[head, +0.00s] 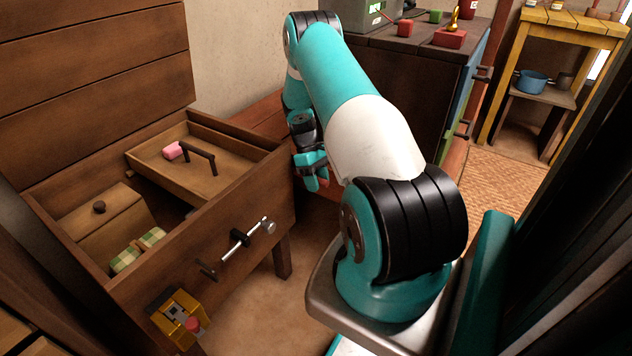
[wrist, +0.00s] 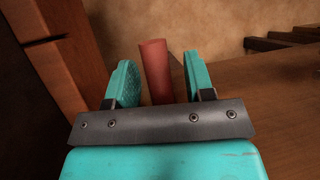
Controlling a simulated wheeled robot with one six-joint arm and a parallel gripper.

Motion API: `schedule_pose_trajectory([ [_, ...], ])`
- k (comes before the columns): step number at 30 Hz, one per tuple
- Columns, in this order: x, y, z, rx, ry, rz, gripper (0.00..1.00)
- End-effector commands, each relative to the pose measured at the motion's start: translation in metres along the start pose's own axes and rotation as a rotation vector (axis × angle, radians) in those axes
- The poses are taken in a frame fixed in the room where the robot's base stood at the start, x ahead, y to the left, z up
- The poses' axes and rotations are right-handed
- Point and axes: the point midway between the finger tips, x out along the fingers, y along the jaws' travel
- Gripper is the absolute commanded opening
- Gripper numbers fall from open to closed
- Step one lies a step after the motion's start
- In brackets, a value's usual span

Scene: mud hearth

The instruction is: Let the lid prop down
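A wooden chest (head: 225,255) stands at the left with its plank lid (head: 95,60) raised and leaning back. I cannot make out for sure which part is the lid prop. My gripper (head: 316,182) points down just off the chest's right end. In the wrist view, my gripper (wrist: 160,85) is open, with teal fingers spread. A red rod-like grip (wrist: 155,70) shows between the fingers, with a gap on either side. A small bit of red shows at the fingertips in the head view. What the red grip is fixed to is hidden.
A metal bar handle (head: 240,241) and yellow latch (head: 178,318) project in front. A dark cabinet (head: 425,75) stands behind.

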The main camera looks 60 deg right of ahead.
Motion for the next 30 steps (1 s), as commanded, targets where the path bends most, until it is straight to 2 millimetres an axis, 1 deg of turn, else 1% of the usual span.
schedule_pose_trajectory([
  [5, -0.004, 0.0, 0.002, 0.001, 0.001, 0.001, 0.48],
  [8, -0.014, -0.002, 0.006, 0.002, 0.002, 0.002, 0.48],
  [11, -0.032, -0.006, 0.014, 0.002, 0.002, 0.002, 0.48],
  [24, -0.133, -0.029, 0.059, 0.0, 0.002, 0.002, 0.48],
  [27, -0.151, -0.033, 0.068, 0.001, 0.002, 0.002, 0.48],
  [30, -0.165, -0.036, 0.074, 0.0, 0.001, 0.002, 0.48],
])
